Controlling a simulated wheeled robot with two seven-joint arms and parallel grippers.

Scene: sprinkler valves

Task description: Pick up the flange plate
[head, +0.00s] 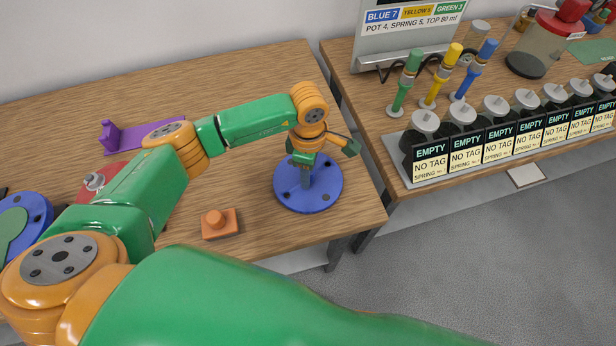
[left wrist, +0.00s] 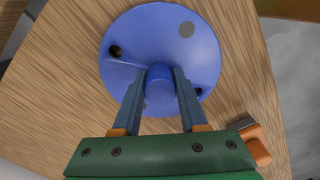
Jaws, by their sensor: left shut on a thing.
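The flange plate (head: 325,198) is a round blue disc with dark holes and a raised blue stub at its middle. It is near the right end of the left table. My left gripper (head: 306,178) reaches down over it from above. In the left wrist view, the two fingers of the gripper (left wrist: 160,82) are closed on the central stub of the plate (left wrist: 150,28). The plate looks flat and level; I cannot tell whether it touches the table. My right gripper is not in view.
An orange block with a knob (head: 219,225) sits on the table left of the plate. A purple bracket (head: 140,136) and another blue disc with green (head: 38,212) are further left. A gap separates this table from the right one, which holds several tagged valves (head: 432,150).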

